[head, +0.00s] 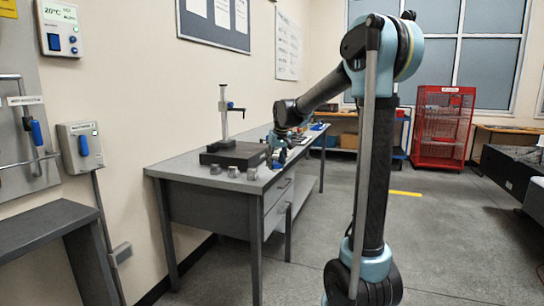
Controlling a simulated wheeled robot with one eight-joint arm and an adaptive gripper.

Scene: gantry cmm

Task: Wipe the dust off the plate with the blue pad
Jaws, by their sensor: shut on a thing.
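A dark, thick plate (235,153) lies on the grey workbench (186,165) against the left wall, with a measuring stand (226,112) on it. My gripper (274,156) is at the far right side of the plate, low over the bench, pointing down. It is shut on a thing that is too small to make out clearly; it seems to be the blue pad. Whether it touches the plate cannot be told from here. Dust on the plate is too fine to see at this distance.
Several small metal pieces (233,171) stand along the bench's front edge. Small items (310,130) lie farther along the bench behind my gripper. A red cage cart (443,127) stands at the back right. The grey floor (430,230) to the right is open.

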